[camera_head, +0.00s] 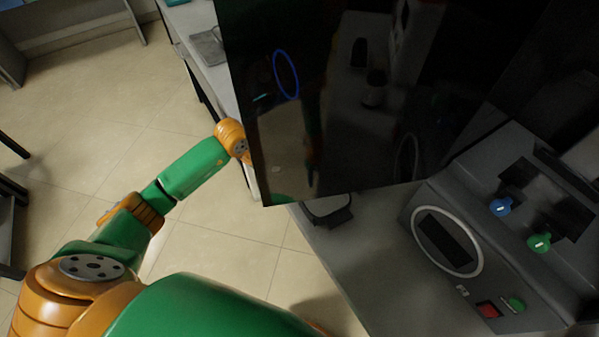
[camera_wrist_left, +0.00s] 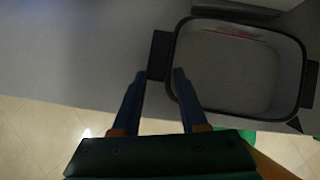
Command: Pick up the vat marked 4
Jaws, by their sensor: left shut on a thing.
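The vat (camera_wrist_left: 240,72) is a grey, open container with a dark rounded rim and black side handles, at the upper right of the left wrist view. My left gripper (camera_wrist_left: 159,75) is shut on its left black handle (camera_wrist_left: 159,52), with one blue finger on each side. No number 4 is readable. In the head view, a dark panel hides my left gripper. A dark-rimmed part, probably the vat (camera_head: 328,212), shows below the panel's lower edge. I cannot tell whether the vat rests on the surface or is lifted. My right gripper is not in view.
The large glossy dark panel (camera_head: 350,110) covers the upper middle of the head view. A grey machine (camera_head: 480,275) with a round port, blue and green knobs and a red button stands on the bench (camera_head: 350,250) at right. Open tiled floor (camera_head: 230,245) lies left.

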